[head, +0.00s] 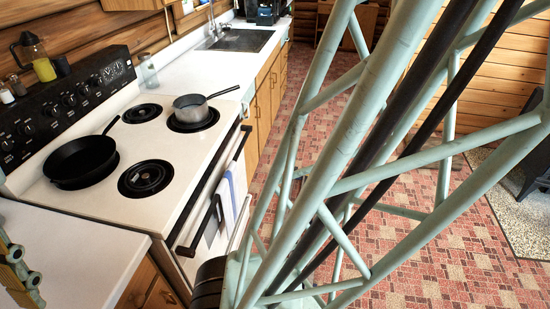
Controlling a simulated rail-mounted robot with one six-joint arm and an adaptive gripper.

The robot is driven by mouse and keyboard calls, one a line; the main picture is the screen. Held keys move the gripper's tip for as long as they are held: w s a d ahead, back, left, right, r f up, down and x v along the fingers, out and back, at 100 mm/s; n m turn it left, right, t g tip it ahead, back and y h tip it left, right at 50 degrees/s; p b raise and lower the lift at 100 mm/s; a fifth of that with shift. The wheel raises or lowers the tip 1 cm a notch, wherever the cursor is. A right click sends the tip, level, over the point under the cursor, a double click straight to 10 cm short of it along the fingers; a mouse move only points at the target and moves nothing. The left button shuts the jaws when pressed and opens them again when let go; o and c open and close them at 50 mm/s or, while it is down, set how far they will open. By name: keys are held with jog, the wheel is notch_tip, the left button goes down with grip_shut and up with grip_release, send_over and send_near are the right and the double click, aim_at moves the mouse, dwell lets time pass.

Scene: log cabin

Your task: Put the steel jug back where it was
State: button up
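No steel jug can be made out in the head view. A clear jug with a black top and yellow contents (38,60) stands behind the stove at upper left. A pale green jointed part at the lower left edge looks like a piece of my gripper (16,272), over the near counter. It is cut off by the frame. Its fingertips and anything it may hold are hidden.
A black skillet (82,160) sits on the white stove (115,205). A glass jar (148,70) stands near the stove's far corner. The counter (200,62) towards the sink (237,40) is mostly clear. A towel (234,185) hangs on the oven front. My green lattice blocks much of the right side.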

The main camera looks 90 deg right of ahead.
jog(key=shift+s+d+r+n+t+h, duration=0.25)
jog(key=shift+s+d+r+t, duration=0.1)
jog(key=shift+d+r+t, duration=0.25)
jog(key=shift+s+d+r+n+t+h, duration=0.15)
jog(key=shift+s+d+r+t+h, duration=0.2)
jog(key=shift+d+r, duration=0.3)
jog(key=shift+s+d+r+n+t+h, duration=0.25)
jog(key=shift+d+r+t, duration=0.25)
jog(key=shift+d, duration=0.25)
